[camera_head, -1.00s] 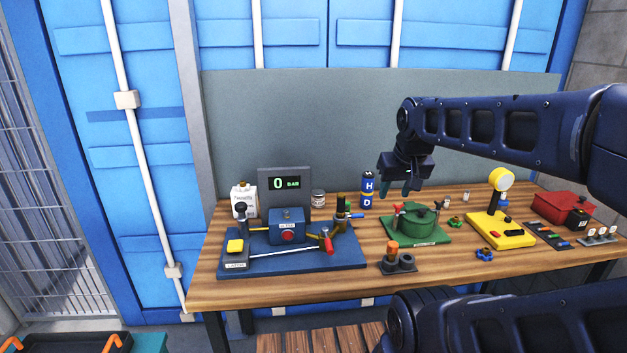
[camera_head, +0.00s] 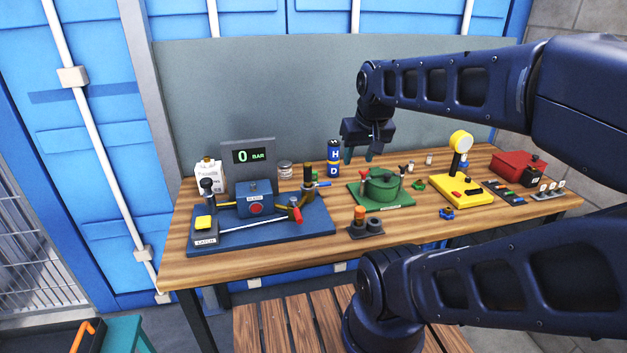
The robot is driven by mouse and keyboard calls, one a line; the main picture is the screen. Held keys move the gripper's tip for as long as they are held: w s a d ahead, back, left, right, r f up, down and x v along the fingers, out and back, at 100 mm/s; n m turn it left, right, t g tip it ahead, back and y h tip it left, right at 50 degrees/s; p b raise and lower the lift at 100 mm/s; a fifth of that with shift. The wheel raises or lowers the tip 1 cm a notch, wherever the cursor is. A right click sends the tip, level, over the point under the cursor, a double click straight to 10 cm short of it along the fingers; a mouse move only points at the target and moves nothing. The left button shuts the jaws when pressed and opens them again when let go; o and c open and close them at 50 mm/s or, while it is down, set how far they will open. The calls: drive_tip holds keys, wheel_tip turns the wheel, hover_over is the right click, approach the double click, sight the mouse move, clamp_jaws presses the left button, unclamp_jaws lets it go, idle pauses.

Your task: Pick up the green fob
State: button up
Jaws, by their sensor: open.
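A dark strip (camera_head: 489,183) at the right of the bench holds several small coloured pieces. One of them looks green and may be the green fob (camera_head: 513,198), but it is too small to be sure. A small green knob-like piece (camera_head: 419,184) also lies on the wood, right of the green pot. My gripper (camera_head: 360,158) is open and empty, pointing down. In the picture it is above and behind the green pot, well to the left of the dark strip.
The green pot (camera_head: 382,187) stands on a green base. A yellow stand (camera_head: 460,185) with a round head is between it and the strip. A red case (camera_head: 515,167) stands behind the strip, and white-tagged pieces (camera_head: 548,190) are right of it. A blue pump rig (camera_head: 262,232) fills the left.

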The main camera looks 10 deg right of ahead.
drive_tip(key=shift+w, duration=0.1)
drive_tip(key=shift+c, duration=0.2)
drive_tip(key=n+g+h, duration=0.2)
drive_tip(key=n+g, duration=0.3)
drive_tip(key=n, duration=1.1)
hover_over(314, 172)
drive_tip(key=w+a, duration=0.1)
drive_tip(key=a, duration=0.1)
wheel_tip(314, 172, down, 16)
drive_tip(key=f, duration=0.5)
drive_tip(key=shift+d, duration=0.35)
drive_tip(key=shift+s+d+f, duration=0.1)
drive_tip(key=shift+d+f, duration=0.15)
drive_tip(key=shift+f, duration=0.6)
drive_tip(key=shift+w+d+f, duration=0.1)
drive_tip(key=shift+d+f, duration=0.1)
drive_tip(key=shift+f, duration=0.7)
drive_tip(key=shift+s+d+f, duration=0.1)
drive_tip(key=shift+d+f, duration=0.15)
drive_tip(key=shift+f, duration=0.6)
drive_tip(key=shift+c, duration=0.4)
